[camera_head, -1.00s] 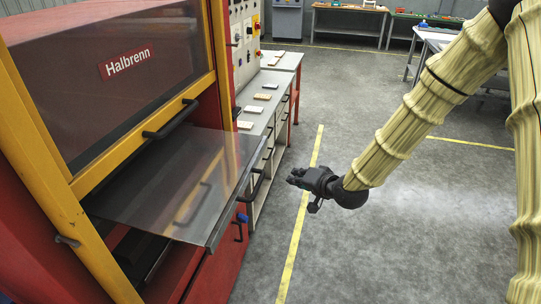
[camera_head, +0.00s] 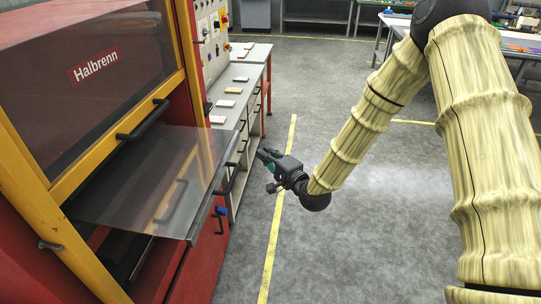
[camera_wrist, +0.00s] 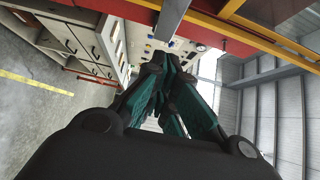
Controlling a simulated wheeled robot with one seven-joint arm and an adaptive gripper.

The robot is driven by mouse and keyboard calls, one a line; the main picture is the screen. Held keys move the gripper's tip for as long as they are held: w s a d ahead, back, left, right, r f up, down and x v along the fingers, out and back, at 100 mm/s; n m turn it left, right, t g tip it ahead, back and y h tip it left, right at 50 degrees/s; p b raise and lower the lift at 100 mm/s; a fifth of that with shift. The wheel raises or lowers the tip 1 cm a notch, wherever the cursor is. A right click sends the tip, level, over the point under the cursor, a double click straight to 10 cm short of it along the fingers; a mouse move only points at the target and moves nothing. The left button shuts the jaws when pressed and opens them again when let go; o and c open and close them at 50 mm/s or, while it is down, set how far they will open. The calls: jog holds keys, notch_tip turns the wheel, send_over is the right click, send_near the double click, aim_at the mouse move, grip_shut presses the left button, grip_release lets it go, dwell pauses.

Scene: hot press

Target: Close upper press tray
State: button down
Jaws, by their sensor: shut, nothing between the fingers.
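The upper press tray (camera_head: 150,182) is a flat grey metal sheet that sticks out of the press in the head view. A dark handle (camera_head: 233,178) is on its outer edge. My gripper (camera_head: 262,155) is to the right of the tray, beside the handle; a small gap seems to separate them. In the wrist view the fingers (camera_wrist: 160,85) come together, shut and empty. A grey bar, perhaps the tray edge, shows ahead of them.
The red and yellow press (camera_head: 100,80) has a window with a handle above the tray. A workbench (camera_head: 238,95) with small plates and a control panel (camera_head: 208,35) stand behind. The floor at right is open.

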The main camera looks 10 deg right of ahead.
jog(key=shift+w+a+p, duration=1.85)
jog(key=shift+w+a, duration=0.9)
jog(key=shift+a, duration=0.2)
